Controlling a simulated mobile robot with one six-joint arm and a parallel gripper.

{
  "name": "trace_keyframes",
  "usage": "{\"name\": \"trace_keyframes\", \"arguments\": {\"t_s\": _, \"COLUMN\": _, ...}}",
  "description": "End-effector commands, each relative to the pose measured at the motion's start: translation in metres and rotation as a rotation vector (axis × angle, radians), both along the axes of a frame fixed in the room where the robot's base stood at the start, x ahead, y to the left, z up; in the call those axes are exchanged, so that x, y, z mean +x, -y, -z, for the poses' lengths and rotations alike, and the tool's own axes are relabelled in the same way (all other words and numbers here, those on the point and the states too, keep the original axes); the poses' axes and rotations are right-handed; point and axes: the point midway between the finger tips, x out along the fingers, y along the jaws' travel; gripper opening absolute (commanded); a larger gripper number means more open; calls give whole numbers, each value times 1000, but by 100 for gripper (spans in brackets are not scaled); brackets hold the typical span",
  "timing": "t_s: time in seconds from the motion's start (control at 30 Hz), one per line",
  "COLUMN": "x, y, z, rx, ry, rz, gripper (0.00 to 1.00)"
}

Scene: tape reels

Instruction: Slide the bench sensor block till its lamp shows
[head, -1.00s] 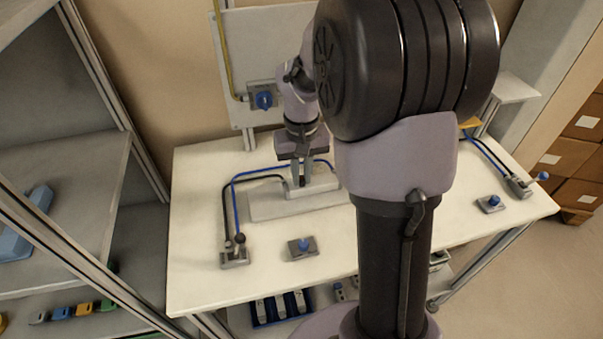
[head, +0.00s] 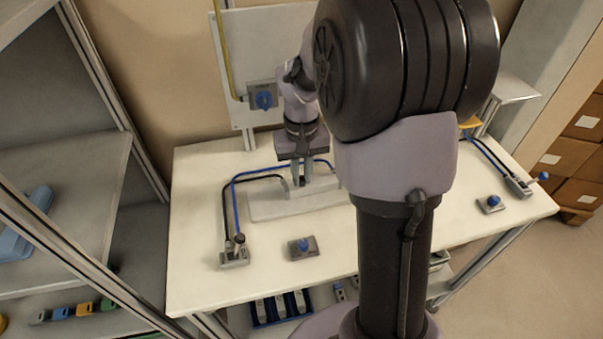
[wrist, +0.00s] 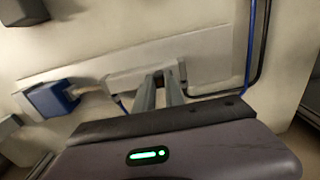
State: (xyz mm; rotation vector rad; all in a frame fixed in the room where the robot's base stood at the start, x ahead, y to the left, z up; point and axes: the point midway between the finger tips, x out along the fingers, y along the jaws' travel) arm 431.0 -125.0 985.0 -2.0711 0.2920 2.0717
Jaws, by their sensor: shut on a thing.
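My gripper (head: 302,183) reaches down at the raised light bar (head: 322,190) on the pale base plate (head: 268,211), in the middle of the bench. In the wrist view my gripper (wrist: 160,78) has its two fingers close together on a small dark piece at the bar (wrist: 125,80). I take this piece to be the bench sensor block; the fingers hide most of it. I cannot make out a lit lamp on it. The green light in the wrist view is on my gripper's own housing. A blue block (wrist: 52,98) lies left of the bar there.
Blue and black cables (head: 233,190) run from a connector (head: 234,258) at the bench's left to the plate. Blue-knobbed fittings stand at the bench front (head: 303,247) and right (head: 491,204). A wall panel (head: 264,50) rises behind. My arm hides part of the bench.

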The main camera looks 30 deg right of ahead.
Motion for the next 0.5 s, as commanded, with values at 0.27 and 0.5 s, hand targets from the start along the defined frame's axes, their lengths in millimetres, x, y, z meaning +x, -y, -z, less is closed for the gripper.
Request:
{"name": "trace_keyframes", "arguments": {"t_s": 0.27, "x": -1, "y": 5, "z": -1, "rx": 0, "ry": 1, "rz": 2, "gripper": 0}}
{"name": "trace_keyframes", "arguments": {"t_s": 0.5, "x": -11, "y": 37, "z": -3, "rx": 0, "ry": 1, "rz": 3, "gripper": 0}}
